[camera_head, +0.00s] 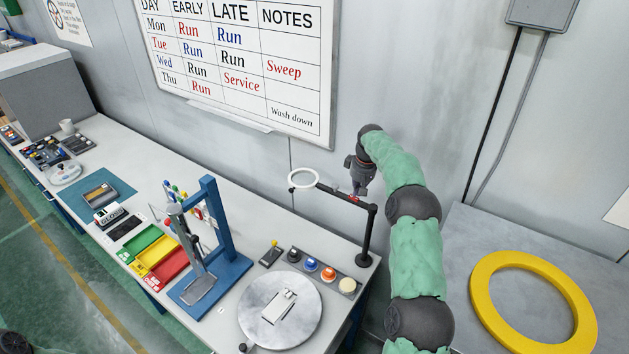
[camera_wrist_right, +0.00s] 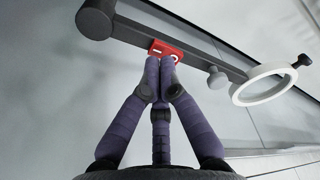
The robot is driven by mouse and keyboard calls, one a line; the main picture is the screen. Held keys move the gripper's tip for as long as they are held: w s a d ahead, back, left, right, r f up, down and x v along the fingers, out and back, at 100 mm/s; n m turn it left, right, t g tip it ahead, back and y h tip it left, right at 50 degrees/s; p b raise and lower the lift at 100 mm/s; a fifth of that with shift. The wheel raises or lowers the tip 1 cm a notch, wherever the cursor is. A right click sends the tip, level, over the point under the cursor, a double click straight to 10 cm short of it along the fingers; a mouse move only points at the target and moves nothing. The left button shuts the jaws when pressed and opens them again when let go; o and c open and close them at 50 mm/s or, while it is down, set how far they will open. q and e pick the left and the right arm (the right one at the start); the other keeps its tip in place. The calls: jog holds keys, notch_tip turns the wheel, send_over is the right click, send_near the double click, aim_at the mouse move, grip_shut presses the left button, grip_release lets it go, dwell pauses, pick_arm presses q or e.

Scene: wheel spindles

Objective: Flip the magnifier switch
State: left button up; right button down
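The magnifier is a white ring (camera_head: 303,179) on a dark arm, carried by a black post (camera_head: 367,235) at the workbench's right end. Its red switch (camera_head: 353,198) sits on the dark arm; in the right wrist view the red switch plate (camera_wrist_right: 166,50) has white marks and is partly hidden by my fingertips. My right gripper (camera_head: 358,186) is at the magnifier arm, right of the ring. In the wrist view my right gripper's fingers (camera_wrist_right: 160,68) are brought together with nothing seen between them, their tips at the switch; contact is unclear. My left gripper is not seen.
The workbench (camera_head: 225,165) holds a round plate (camera_head: 280,312), a panel of coloured knobs (camera_head: 322,271), a blue press frame (camera_head: 222,230) and coloured trays (camera_head: 160,255). A yellow ring (camera_head: 482,290) lies on a grey surface at right. A whiteboard (camera_head: 240,55) hangs behind.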

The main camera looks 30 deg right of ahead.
aim_at(357, 198)
jog(key=shift+r+p, duration=2)
jog(key=shift+r, duration=0.85)
jog(key=shift+f, duration=0.1)
